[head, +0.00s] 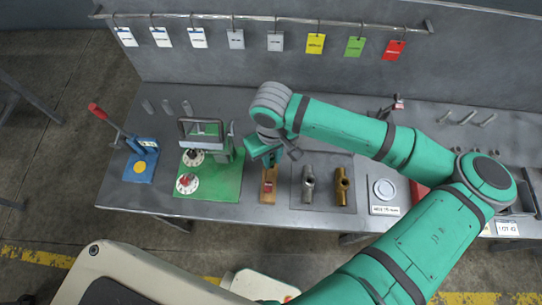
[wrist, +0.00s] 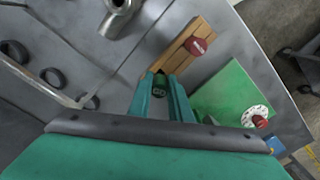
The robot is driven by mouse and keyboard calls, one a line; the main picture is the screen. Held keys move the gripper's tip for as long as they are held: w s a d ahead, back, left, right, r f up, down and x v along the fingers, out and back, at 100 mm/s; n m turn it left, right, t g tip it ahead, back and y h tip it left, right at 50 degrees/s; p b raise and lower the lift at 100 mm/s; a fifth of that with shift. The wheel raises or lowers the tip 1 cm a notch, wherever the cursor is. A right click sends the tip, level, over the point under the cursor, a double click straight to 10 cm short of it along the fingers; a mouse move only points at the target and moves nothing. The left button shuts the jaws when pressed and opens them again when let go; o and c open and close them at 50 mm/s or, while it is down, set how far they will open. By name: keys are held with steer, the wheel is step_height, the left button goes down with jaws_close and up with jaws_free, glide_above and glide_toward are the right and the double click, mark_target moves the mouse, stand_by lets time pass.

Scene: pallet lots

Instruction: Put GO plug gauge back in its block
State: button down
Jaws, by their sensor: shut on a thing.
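The wooden block (head: 267,198) stands near the table's front edge, right of the green board. A red-handled gauge (head: 267,185) sits in it; in the wrist view the block (wrist: 176,54) shows this red handle (wrist: 198,46) toward its far end. My gripper (head: 268,160) is over the back end of the block. In the wrist view my gripper (wrist: 160,82) is shut on a small dark green piece (wrist: 159,91), seemingly the GO plug gauge, mostly hidden between the fingers. The fingertips overlap the block's near end; I cannot tell whether the gauge is in a hole.
The green board (head: 212,192) with two white dials is close on the left. A steel fitting (head: 308,184) and a brass fitting (head: 342,186) lie on a grey mat to the right. A blue press (head: 141,165) stands far left. Tags hang from a rail behind.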

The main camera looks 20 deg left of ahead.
mark_target(272, 159)
steer(key=shift+s, duration=0.1)
steer(key=shift+f, duration=0.6)
steer(key=c, duration=1.6)
jaws_free()
step_height(272, 159, up, 13)
steer(key=shift+r, duration=0.1)
